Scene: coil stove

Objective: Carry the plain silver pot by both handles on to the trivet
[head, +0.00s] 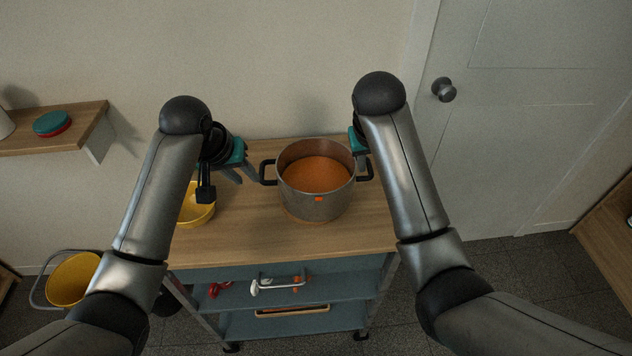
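A yellow bowl (197,212) stands on the cart top (250,246) at the left, partly behind my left arm. Lower shelves hold red and white items. A yellow bucket (72,279) is at lower left. A wall shelf (60,137) and a door (510,130) flank the cart.

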